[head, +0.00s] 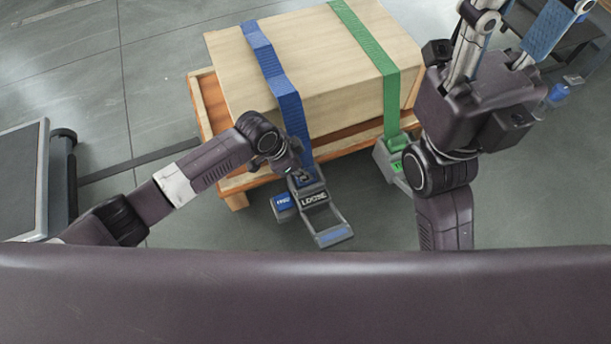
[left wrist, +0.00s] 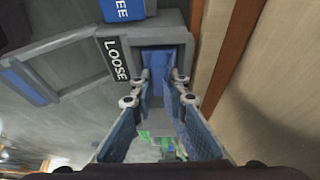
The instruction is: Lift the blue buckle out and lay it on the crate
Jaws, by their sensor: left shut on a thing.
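The wooden crate (head: 320,50) stands on a pallet. A blue strap (head: 268,58) runs over its top and down the front to a grey buckle housing (head: 313,199) marked "LOOSE", whose lever frame (head: 333,236) is swung open. My left gripper (head: 297,174) is at the top of this housing. In the left wrist view its fingers (left wrist: 156,92) are shut around the blue buckle piece (left wrist: 153,62), which still sits at the mouth of the housing. The fingers partly hide it. My right gripper (head: 512,42) is open and empty, right of the crate.
A green strap (head: 368,45) crosses the crate to a grey housing (head: 388,166) with a green part. The orange-brown pallet (head: 212,105) juts out around the crate. A dark-topped platform (head: 22,180) is at left. The crate top between the straps is clear.

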